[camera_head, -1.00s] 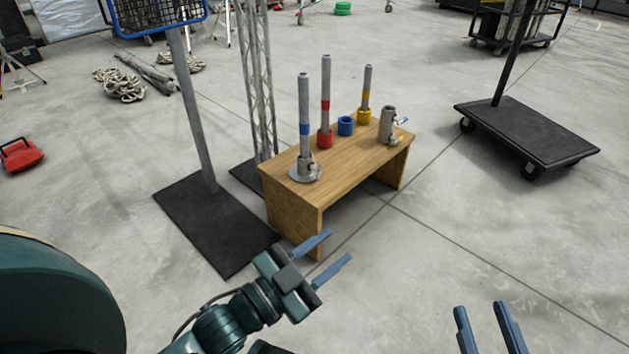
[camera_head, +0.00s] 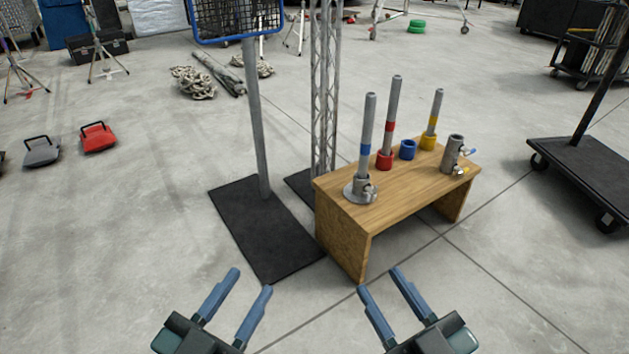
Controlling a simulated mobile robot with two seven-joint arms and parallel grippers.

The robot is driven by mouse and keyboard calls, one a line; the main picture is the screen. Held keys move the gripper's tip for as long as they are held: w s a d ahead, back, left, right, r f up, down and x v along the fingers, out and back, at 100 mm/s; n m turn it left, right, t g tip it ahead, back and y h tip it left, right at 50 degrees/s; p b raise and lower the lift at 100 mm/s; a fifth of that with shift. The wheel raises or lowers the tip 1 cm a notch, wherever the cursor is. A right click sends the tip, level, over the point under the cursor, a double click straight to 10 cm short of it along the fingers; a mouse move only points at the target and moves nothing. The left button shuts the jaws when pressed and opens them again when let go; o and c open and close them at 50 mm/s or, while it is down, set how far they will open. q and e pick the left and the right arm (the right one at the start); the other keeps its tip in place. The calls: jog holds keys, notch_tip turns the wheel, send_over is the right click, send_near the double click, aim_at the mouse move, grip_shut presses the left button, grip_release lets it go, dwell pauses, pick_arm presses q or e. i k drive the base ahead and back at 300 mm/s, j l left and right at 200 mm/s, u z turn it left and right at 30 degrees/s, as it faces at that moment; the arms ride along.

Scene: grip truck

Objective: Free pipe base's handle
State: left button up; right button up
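The pipe base (camera_head: 361,190) is a round grey flange with a short collar at the near left end of the wooden bench. A grey pipe with a blue band (camera_head: 366,140) stands upright in it. A small handle (camera_head: 369,191) shows at the collar's right side; its exact position is too small to tell. My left gripper (camera_head: 253,280) is open and empty, in front of the bench and to its left. My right gripper (camera_head: 379,279) is open and empty, low in front of the bench. Both are apart from the pipe base.
On the bench (camera_head: 410,196) stand a red-banded pipe (camera_head: 391,115), a yellow-banded pipe (camera_head: 435,110), a blue ring (camera_head: 407,150) and a grey coupler (camera_head: 453,152) with handles. A black floor plate (camera_head: 262,236) with a post lies left. A black cart (camera_head: 590,165) stands right.

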aim_at(372, 191)
jog(key=i+l+u, duration=0.1)
jog(key=l+u, duration=0.2)
jog(key=i+l+u, duration=0.1)
jog(key=l+u, duration=1)
jog(key=l, duration=0.5)
jog(key=l+u, duration=0.1)
jog(key=l, duration=0.6)
jog(key=k+l, duration=0.1)
jog(key=l, duration=0.65)
jog(key=l+u, duration=0.15)
jog(key=l, duration=0.55)
jog(key=i+l, duration=0.15)
jog(key=l, duration=0.15)
jog(key=i+j, duration=0.1)
jog(key=i, duration=0.15)
jog(key=u, duration=0.05)
